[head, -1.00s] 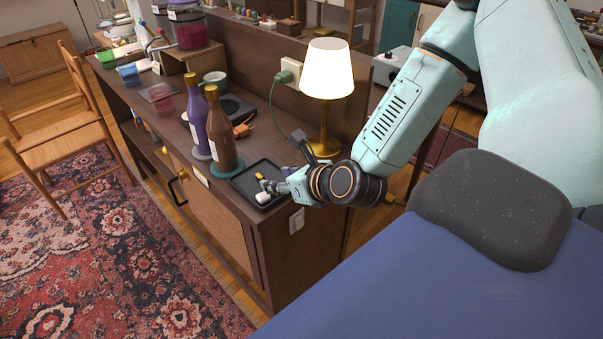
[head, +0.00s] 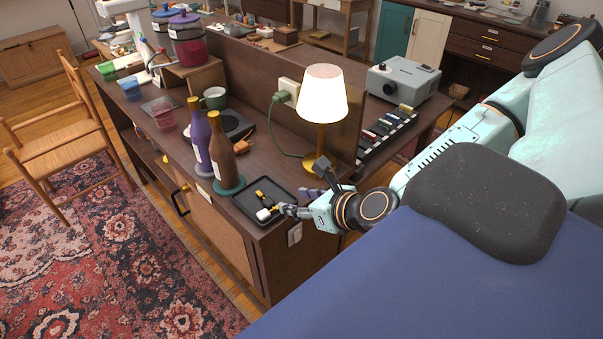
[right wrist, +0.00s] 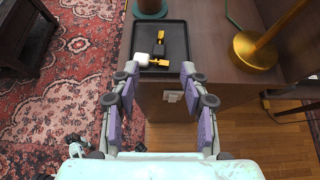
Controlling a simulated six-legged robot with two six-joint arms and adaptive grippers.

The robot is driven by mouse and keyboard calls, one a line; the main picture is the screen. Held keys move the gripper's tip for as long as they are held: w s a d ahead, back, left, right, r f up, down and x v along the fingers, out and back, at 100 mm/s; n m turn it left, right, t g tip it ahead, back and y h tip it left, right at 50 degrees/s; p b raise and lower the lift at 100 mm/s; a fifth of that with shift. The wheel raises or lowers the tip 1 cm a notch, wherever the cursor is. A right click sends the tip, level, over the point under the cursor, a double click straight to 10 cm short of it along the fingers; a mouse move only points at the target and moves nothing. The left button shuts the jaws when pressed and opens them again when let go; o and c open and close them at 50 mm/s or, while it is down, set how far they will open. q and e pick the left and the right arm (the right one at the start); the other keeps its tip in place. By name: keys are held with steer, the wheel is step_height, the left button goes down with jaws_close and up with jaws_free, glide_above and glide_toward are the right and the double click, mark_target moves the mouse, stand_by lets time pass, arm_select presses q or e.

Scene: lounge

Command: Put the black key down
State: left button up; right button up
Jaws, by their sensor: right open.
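A black tray (head: 245,211) lies on the near end of the wooden cabinet; it also shows at the top of the right wrist view (right wrist: 178,32). In it lies a small black key (right wrist: 159,53) with an orange-yellow part. Beside it, nearer my gripper, are a white piece (right wrist: 142,59) and another orange-yellow piece (right wrist: 160,63). They are too small to tell apart fully. My right gripper (head: 301,203) is open and empty, just off the tray's near right side. In the right wrist view its fingers (right wrist: 159,80) stand apart with nothing between them. My left gripper is out of view.
A lamp (head: 322,95) stands just behind my right gripper. A brown bottle (head: 222,155) and a purple bottle (head: 199,135) stand left of the tray. A projector (head: 403,80) is farther back.

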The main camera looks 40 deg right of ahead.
steer(key=s+a+f+n+g, duration=0.3)
steer(key=s+n, duration=0.4)
steer(key=n, duration=0.4)
steer(key=s+a+f+n+g, duration=0.2)
steer(key=s+f+n+g, duration=0.2)
steer(key=n, duration=0.8)
steer(key=s+a+f+n+g, duration=0.3)
steer(key=s+f+n, duration=0.4)
steer(key=s+n, duration=0.4)
steer(key=shift+a+f+n+g+h, duration=0.25)
steer(key=shift+a+n+g+h, duration=0.15)
steer(key=shift+g, duration=0.4)
steer(key=shift+f, duration=0.1)
step_height(320, 180, down, 11)
steer(key=b, duration=1.1)
